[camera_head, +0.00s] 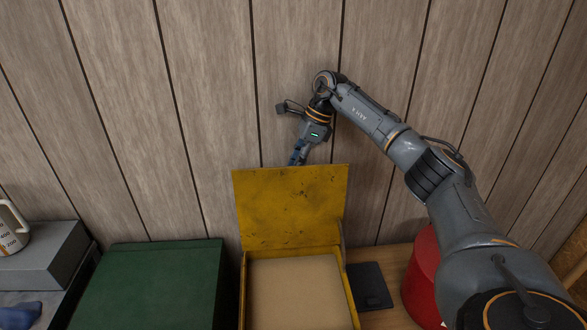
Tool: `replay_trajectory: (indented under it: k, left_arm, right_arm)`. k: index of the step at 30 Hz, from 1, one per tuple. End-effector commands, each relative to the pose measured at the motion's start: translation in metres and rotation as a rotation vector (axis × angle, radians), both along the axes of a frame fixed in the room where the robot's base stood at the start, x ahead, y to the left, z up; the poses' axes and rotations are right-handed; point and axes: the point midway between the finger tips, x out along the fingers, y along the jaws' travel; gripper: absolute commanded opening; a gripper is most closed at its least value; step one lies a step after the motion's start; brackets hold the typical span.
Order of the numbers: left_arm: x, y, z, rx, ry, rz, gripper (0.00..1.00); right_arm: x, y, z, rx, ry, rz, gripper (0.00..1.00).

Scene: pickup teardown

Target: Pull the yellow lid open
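The yellow lid (291,207) stands raised, roughly upright, at the back of a yellow box (243,290). The open box shows a flat tan surface (295,290) inside. My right arm comes in from the right and reaches over to behind the lid's top edge. My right gripper (296,158) points down there, and its fingertips are hidden behind the lid, so I cannot tell whether it touches the lid or is open or shut. My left gripper is not in view.
A green box (152,285) stands left of the yellow box. Farther left are a grey case (40,257), a white measuring cup (12,228) and a blue object (18,315). A dark flat item (369,286) and a red container (420,280) are at right. A wood-panelled wall is close behind.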

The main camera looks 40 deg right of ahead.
Motion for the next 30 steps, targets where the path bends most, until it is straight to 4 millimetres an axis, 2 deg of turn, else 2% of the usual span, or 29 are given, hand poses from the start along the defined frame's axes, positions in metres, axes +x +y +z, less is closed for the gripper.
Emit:
replay_trajectory:
  k: [9,15,20,30]
  left_arm:
    - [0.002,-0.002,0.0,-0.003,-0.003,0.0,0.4]
    - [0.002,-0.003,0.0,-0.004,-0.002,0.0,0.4]
    - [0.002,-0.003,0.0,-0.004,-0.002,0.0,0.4]
    - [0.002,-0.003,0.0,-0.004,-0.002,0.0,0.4]
  right_arm:
    - [-0.007,-0.025,0.061,0.001,-0.001,-0.002,0.36]
    - [-0.011,-0.036,0.088,0.0,0.004,-0.002,0.36]
    - [-0.012,-0.04,0.097,0.0,0.005,0.0,0.36]
    - [-0.012,-0.04,0.097,0.0,0.006,0.0,0.36]
